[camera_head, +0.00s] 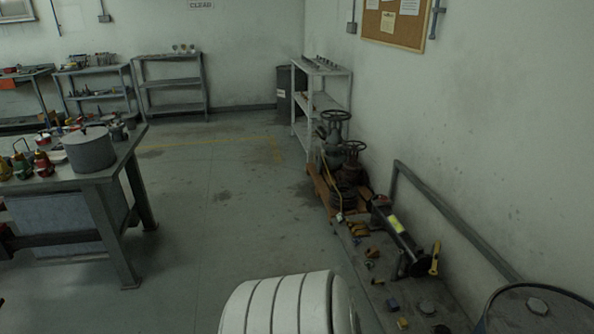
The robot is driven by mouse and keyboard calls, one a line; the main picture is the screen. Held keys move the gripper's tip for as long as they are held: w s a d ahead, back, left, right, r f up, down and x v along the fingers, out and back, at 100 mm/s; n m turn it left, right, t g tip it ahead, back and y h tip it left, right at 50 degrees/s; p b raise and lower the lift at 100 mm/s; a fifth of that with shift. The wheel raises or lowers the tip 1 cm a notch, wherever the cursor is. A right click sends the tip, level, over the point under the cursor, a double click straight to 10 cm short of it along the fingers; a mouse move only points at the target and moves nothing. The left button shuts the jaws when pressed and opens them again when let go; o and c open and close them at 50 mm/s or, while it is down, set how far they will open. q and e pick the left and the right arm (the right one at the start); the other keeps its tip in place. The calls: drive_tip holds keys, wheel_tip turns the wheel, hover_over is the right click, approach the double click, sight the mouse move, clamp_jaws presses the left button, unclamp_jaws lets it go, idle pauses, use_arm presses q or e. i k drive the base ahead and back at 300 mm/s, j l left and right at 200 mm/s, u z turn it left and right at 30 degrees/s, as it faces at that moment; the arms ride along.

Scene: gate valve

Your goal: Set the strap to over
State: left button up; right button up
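Two gate valves with round handwheels, a grey-green one (334,131) and a dark reddish one (351,160), stand close together right of centre, by the right wall. They are on a low orange support (320,186). A thin yellow band (333,186) runs down beside them towards the floor. It may be the strap, but it is too small to tell whether it passes over or under anything. Neither of my grippers is in view.
A low bench (378,275) with tools and small parts runs along the right wall, with a drum (540,312) at bottom right. A workbench (93,180) with a pot (89,150) stands left. Shelves (171,85) line the back. The middle floor (222,185) is clear.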

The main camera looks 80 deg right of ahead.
sight(436, 251)
drive_tip(key=z, duration=3.85)
drive_tip(key=i+j, duration=0.4)
drive_tip(key=i, duration=0.15)
drive_tip(key=i+j, duration=0.8)
drive_tip(key=i, duration=0.25)
drive_tip(key=i+j, duration=0.4)
drive_tip(key=i, duration=0.15)
